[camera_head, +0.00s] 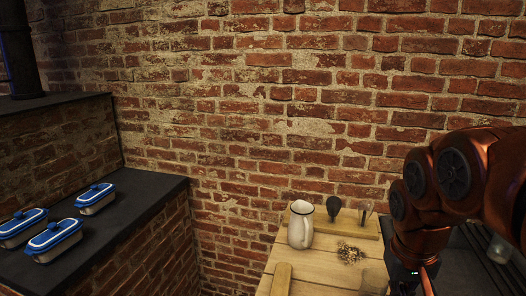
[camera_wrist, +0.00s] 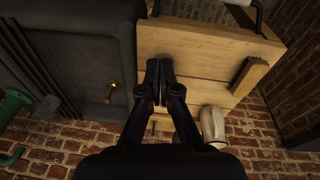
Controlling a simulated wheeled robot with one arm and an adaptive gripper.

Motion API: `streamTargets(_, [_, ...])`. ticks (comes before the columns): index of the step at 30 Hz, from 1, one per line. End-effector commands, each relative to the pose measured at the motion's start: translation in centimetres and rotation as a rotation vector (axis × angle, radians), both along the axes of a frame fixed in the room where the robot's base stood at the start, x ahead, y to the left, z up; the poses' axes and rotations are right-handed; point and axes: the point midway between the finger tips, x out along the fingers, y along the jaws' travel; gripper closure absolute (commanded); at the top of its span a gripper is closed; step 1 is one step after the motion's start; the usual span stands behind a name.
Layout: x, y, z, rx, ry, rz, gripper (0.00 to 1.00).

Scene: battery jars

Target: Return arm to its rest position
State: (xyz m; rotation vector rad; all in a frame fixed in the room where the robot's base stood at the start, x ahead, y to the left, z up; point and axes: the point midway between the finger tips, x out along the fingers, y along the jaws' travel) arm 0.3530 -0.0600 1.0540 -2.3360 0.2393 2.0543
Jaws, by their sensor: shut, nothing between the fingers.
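My arm (camera_head: 450,190), copper-coloured, is folded at the right of the head view and reaches down past the bottom edge. Its fingers are not seen there. In the wrist view my gripper (camera_wrist: 160,72) is shut and empty, with both dark fingertips side by side. The fingers appear in front of a pale wooden piece (camera_wrist: 200,45) and just right of a dark cabinet front (camera_wrist: 70,60) with a brass knob (camera_wrist: 113,84). I cannot tell how far the fingertips are from either.
A wooden table (camera_head: 325,268) bears a white jug (camera_head: 300,228), a dark round-headed item (camera_head: 334,205) and a small pile (camera_head: 349,252). A dark counter (camera_head: 150,187) at left holds blue-lidded containers (camera_head: 95,198). A brick wall (camera_head: 260,100) stands behind. A green object (camera_wrist: 12,105) shows at the left.

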Motion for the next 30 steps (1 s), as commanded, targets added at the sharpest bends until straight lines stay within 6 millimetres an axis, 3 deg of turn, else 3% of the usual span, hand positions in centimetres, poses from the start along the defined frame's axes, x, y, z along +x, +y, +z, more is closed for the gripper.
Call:
streamTargets(1, [-1.8,0.9,-0.2,0.009,0.036,0.019,1.00])
streamTargets(9, [-10.9,4.5,-3.8,0.066,0.194,0.092,1.00])
streamTargets(15, [-15.3,5.7,-5.5,0.096,0.269,0.112,1.00])
streamTargets(19, [-16.3,6.0,-5.9,0.102,0.284,0.116,1.00])
streamTargets(30, [-16.3,6.0,-6.0,0.104,0.286,0.116,1.00])
